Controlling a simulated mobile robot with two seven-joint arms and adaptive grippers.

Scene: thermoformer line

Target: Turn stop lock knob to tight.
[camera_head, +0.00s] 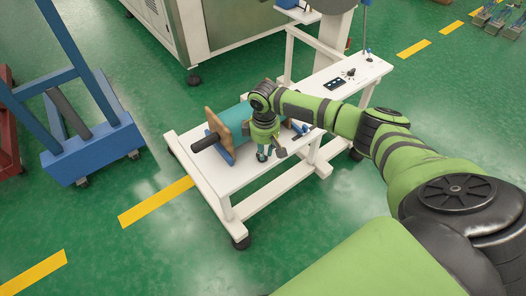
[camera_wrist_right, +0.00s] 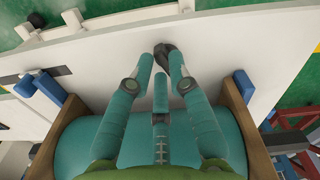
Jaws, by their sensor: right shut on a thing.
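My right gripper (camera_head: 262,155) is down at the near side of the white bench (camera_head: 232,185), in front of the teal roll (camera_head: 236,113). The fingertips are closed on the knob from both sides. The knob's marking and turn position cannot be made out. In the head view the gripper and wrist largely hide the place where it grips. My left gripper is not in view.
Wooden end plates (camera_head: 217,131) hold the roll, and a dark shaft (camera_head: 205,142) sticks out at left. Blue blocks stand beside it in the wrist view (camera_wrist_right: 243,84). A blue frame (camera_head: 92,150) stands left.

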